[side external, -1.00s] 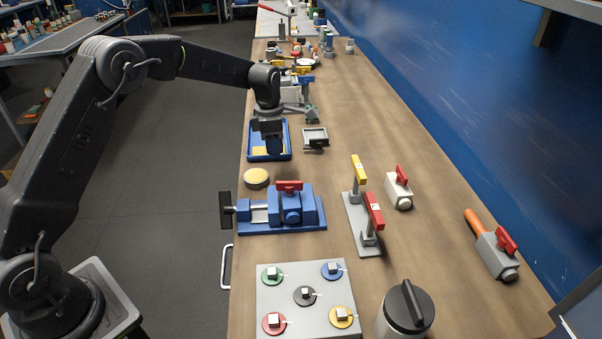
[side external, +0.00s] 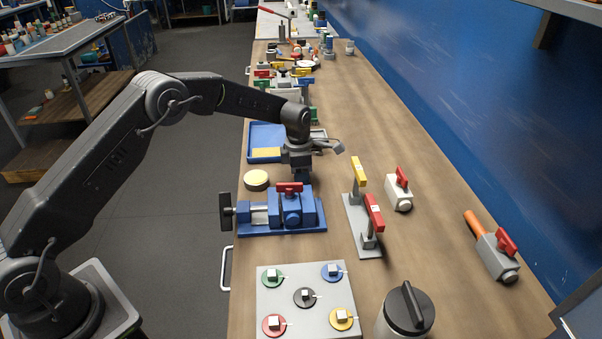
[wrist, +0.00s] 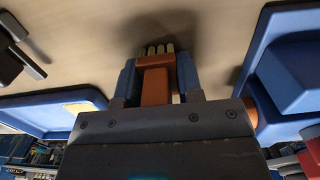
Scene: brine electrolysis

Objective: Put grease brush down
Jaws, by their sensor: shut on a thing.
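My gripper (side external: 301,175) is over the bench just behind the blue vise (side external: 290,212), pointing down. In the wrist view its two blue fingers (wrist: 157,72) are shut on the grease brush (wrist: 154,86). The brush has an orange-brown body, and a row of pale bristles shows at its far end. A dark shadow lies on the bench around the bristles. I cannot tell whether they touch the bench. In the side view the brush is hidden by my gripper.
The blue tray (side external: 262,131) with a yellow piece lies behind my gripper. A grey stand with yellow and red handles (side external: 360,225) is to the right.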

